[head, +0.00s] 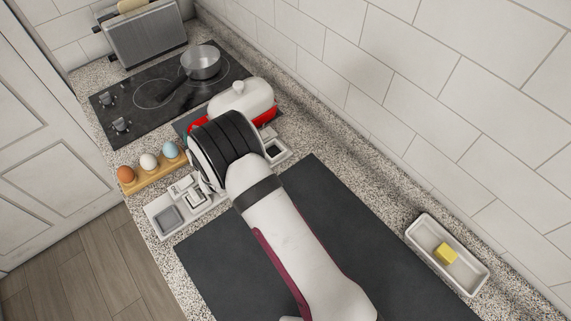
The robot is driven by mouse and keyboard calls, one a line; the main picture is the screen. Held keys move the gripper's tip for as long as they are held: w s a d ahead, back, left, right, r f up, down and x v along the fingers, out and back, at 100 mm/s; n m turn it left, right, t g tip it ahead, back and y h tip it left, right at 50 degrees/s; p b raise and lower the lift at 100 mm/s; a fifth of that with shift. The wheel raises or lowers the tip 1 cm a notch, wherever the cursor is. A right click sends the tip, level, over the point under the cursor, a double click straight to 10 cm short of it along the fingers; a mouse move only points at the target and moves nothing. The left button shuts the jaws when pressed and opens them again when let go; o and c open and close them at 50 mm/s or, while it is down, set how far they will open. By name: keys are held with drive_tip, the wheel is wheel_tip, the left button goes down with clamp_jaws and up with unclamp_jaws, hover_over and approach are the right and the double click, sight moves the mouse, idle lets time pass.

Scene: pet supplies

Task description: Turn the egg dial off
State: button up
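Three eggs, one brown (125,174), one white (149,162) and one blue (171,150), stand in a wooden holder (155,180) at the left counter edge. A pale panel (158,222) with square grey inserts lies beside it, partly covered by my arm. I cannot make out a dial marked for eggs. Two small knobs, a front one (121,125) and a rear one (110,101), sit at the hob's left side; their settings are too small to read. My arm's black-banded wrist is above the panel. It hides my fingertips, so their opening and any contact cannot be told.
A pot (203,62) sits on the black hob (138,118). A white lidded dish (242,97) with red below stands just behind my wrist. A toaster (146,38) is at the back. A dark mat (205,255) lies under my arm; a tray (472,284) holding butter is right.

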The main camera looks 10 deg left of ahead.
drive_tip(key=v, duration=1.5)
drive_tip(key=s+d+r+m+g+h, duration=0.2)
drive_tip(key=d+r+m+g, duration=0.1)
drive_tip(key=d, duration=0.6)
drive_tip(key=s+d+r+m+g+h, duration=0.2)
drive_tip(key=d+r+m+g+h, duration=0.15)
drive_tip(key=d, duration=0.65)
drive_tip(key=w+a+r+n, duration=0.15)
drive_tip(key=w+a, duration=0.25)
drive_tip(key=a, duration=0.4)
drive_tip(key=w+a+n+g, duration=0.1)
drive_tip(key=w+a+n, duration=0.25)
drive_tip(key=a, duration=0.45)
drive_tip(key=w+a+r+n, duration=0.15)
drive_tip(key=w+a, duration=0.25)
drive_tip(key=a, duration=0.4)
drive_tip(key=shift+y, duration=0.35)
drive_tip(key=x, duration=1.5)
drive_tip(key=shift+d+f, duration=0.2)
clamp_jaws()
